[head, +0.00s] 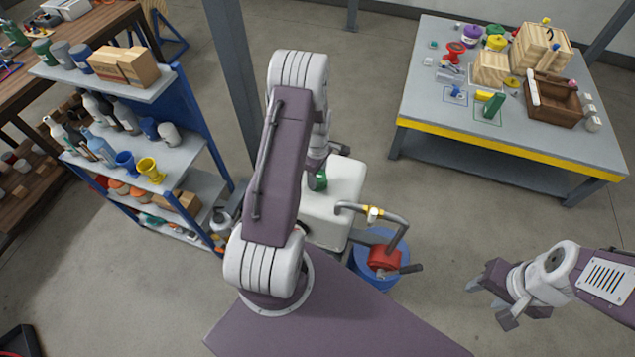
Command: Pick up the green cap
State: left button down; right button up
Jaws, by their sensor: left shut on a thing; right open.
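The green cap (319,181) shows as a small green piece at the top of the white tank, just right of my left forearm. My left gripper (317,168) is directly over it and shut on it, pointing down. Most of its fingers and part of the cap are hidden by my own arm. I cannot tell whether the cap touches the tank. My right gripper (493,292) is open and empty above the bare floor at the lower right.
A red pump part (383,258) sits over a blue drum (368,278). A loaded shelf (190,150) stands left, near a grey post (232,75). A table (430,110) with several items is at upper right.

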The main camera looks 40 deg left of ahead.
pick_arm(q)
jog(key=shift+w+a+r, duration=0.1)
jog(key=shift+w+r, duration=0.05)
jog(key=shift+w, duration=0.05)
jog(key=shift+r+b, duration=0.3)
jog(key=shift+b, duration=0.1)
notch_tip(320, 180, up, 3)
jog(key=shift+b, duration=0.7)
jog(key=d+r+b, duration=0.3)
jog(key=d+r, duration=0.4)
jog(key=d, duration=0.4)
jog(key=shift+s+d, duration=0.35)
jog(key=shift+d, duration=0.05)
